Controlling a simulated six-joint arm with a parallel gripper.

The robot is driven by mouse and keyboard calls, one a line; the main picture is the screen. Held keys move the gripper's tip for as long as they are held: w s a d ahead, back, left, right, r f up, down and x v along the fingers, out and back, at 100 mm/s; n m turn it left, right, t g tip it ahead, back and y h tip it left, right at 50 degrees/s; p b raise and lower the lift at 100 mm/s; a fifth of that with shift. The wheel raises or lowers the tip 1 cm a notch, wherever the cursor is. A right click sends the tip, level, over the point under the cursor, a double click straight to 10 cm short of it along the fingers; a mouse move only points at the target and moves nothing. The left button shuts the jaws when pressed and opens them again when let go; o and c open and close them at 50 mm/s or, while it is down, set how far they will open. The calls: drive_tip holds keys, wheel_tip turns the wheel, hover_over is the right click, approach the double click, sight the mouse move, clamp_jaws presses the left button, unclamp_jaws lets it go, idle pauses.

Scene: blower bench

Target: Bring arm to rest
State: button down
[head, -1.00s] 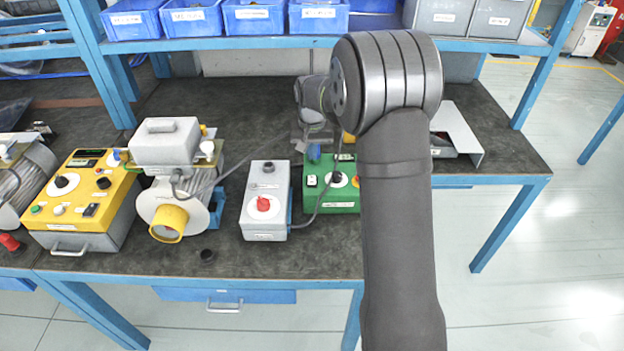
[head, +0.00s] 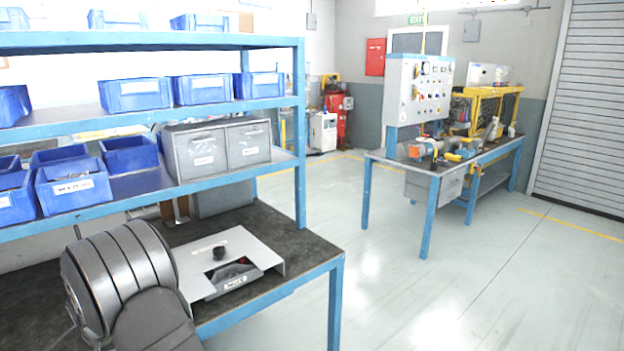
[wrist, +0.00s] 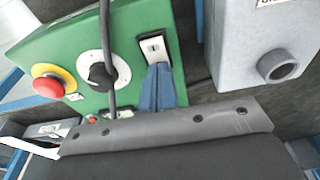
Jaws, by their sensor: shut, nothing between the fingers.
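My gripper (wrist: 160,72) shows in the wrist view as two blue fingers closed together, with nothing between them. It is over the green control box (wrist: 70,48), with the fingertips close to the rocker switch (wrist: 154,47) in the picture. I cannot tell whether they touch it. The box also has a black knob (wrist: 101,76) and a red button on a yellow ring (wrist: 48,86). In the head view only my dark arm (head: 125,280) shows at the lower left; my gripper is out of that frame.
A grey box (wrist: 240,40) is right of the green one; a dark cable (wrist: 105,30) crosses the green box. In the head view, a grey metal tray (head: 235,250) lies on the bench beside my arm, below a blue shelf (head: 200,112) with bins. Open floor (head: 400,300) lies right.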

wheel_tip(320, 180, up, 16)
drive_tip(key=s+d+r, duration=0.1)
drive_tip(key=s+d, duration=0.2)
wheel_tip(320, 180, down, 7)
drive_tip(key=w+a, duration=0.1)
idle(1.1)
drive_tip(key=c, duration=2.2)
unclamp_jaws()
drive_tip(key=shift+w, duration=0.1)
